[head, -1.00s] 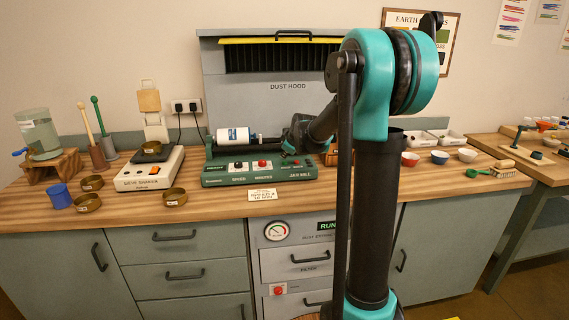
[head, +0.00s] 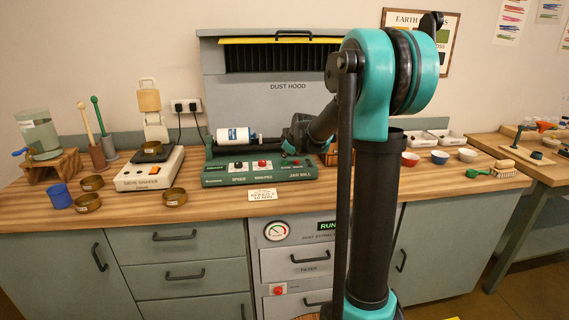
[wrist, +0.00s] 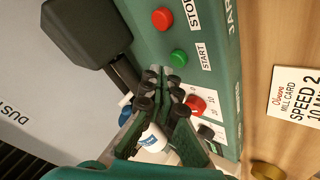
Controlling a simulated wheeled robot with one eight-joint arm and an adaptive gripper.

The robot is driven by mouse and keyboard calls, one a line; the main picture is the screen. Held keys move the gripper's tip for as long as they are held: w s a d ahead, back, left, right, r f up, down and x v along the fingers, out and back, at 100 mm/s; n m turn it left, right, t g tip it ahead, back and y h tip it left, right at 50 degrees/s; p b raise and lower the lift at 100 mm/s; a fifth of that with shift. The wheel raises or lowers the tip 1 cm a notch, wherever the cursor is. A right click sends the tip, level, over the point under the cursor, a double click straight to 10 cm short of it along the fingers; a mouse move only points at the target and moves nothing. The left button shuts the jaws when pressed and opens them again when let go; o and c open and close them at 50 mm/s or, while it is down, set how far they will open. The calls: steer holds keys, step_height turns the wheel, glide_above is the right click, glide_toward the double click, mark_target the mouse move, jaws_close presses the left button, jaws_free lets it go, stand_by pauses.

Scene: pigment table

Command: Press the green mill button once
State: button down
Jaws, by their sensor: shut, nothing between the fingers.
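The green button (wrist: 178,58), labelled START, sits on the dark green jar mill's panel (wrist: 215,62) in the wrist view. My gripper (wrist: 159,73) is shut and empty. Its fingertips appear just beside the green button in the picture; I cannot tell how far above the panel they are. The mill also shows in the head view (head: 225,180), on the wooden bench. There my gripper is at the mill's right end, and the green button is too small to make out.
A red STOP button (wrist: 162,18) lies beside the green one, and a red knob (wrist: 195,105) is on its other side. A white jar (head: 233,135) lies on the mill. The sieve shaker (head: 140,178) is to the left.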

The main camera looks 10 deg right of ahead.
steer(key=shift+f, duration=0.1)
steer(key=shift+f, duration=0.3)
